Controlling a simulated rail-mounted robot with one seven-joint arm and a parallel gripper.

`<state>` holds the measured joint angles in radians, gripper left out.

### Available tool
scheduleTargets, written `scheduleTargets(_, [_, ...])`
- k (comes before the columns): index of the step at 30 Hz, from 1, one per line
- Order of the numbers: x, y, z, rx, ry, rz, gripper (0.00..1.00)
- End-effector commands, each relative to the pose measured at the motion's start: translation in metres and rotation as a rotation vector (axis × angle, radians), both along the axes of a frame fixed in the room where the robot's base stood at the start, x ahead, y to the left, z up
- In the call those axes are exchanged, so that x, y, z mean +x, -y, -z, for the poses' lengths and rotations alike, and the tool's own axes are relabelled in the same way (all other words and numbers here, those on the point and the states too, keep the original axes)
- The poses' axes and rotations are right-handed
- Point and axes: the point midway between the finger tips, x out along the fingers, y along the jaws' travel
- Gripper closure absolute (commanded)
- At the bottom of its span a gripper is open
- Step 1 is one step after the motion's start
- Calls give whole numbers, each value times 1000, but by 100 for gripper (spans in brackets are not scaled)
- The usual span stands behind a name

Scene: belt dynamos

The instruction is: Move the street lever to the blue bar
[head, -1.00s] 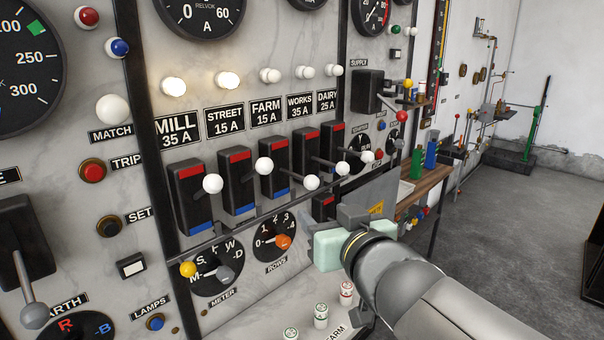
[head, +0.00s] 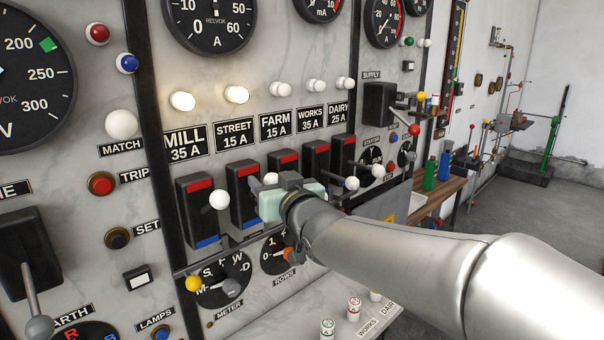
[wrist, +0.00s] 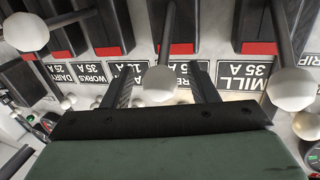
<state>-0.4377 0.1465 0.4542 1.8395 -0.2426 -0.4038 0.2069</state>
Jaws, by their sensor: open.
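The street lever is on the black switch (head: 242,200) under the STREET 15 A label (head: 235,134), with a red bar (head: 238,170) at its top and a blue bar (head: 250,223) at its bottom. In the wrist view, which is upside down, the knob (wrist: 158,84) lies between the two dark fingers of my open gripper (wrist: 161,90), with gaps on both sides. The fingers do not close on it.
The mill lever knob (head: 219,200) stands close on the left. The works knob (head: 352,183) and dairy knob (head: 378,171) are to the right; my gripper and arm hide the farm knob. The meter dial (head: 222,280) and rows dial (head: 277,255) lie below. Mill and street lamps glow.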

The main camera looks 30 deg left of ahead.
Motion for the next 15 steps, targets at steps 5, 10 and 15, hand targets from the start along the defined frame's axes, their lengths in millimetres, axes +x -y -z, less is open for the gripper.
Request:
scheduleTargets(5, [10,-15,-1,1,-2,-1,47])
scheduleTargets(10, [13,-19,0,0,0,0,47])
scheduleTargets(15, [13,-19,0,0,0,0,47])
